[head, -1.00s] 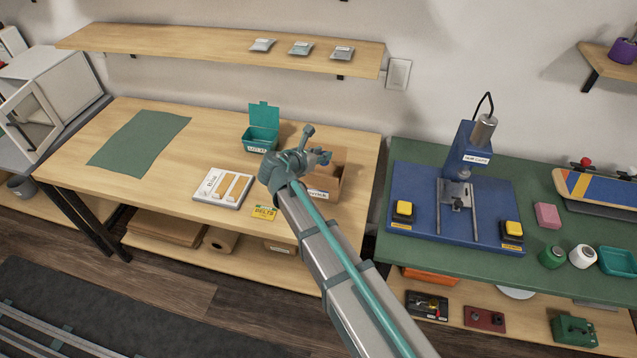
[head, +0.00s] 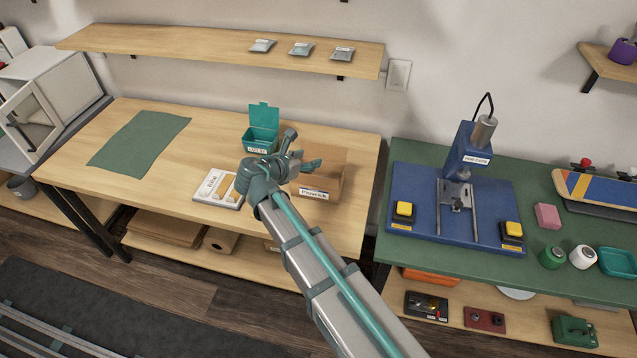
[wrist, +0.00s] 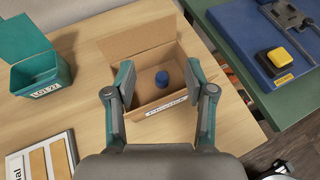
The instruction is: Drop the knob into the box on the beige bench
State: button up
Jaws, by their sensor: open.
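The cardboard box (head: 331,184) stands open on the beige bench (head: 92,186), near its right end. In the wrist view, the box (wrist: 136,42) lies straight ahead of my gripper with a white label on its near wall. The blue knob (wrist: 162,79) shows inside the box's outline, between my spread fingers in the picture and touching neither. I cannot tell whether it rests on the box floor or is still falling. My gripper (head: 304,152) is open above the box; its fingers (wrist: 160,88) are wide apart. The knob is not visible in the head view.
A teal open-lidded bin (head: 261,139) stands behind and left of my gripper. A manual (head: 214,188) lies left of the box, partly behind my arm. A green mat (head: 139,138) covers the bench's left. A blue press (head: 468,190) stands on the green bench to the right.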

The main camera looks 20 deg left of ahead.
jog(key=shift+v, duration=2.15)
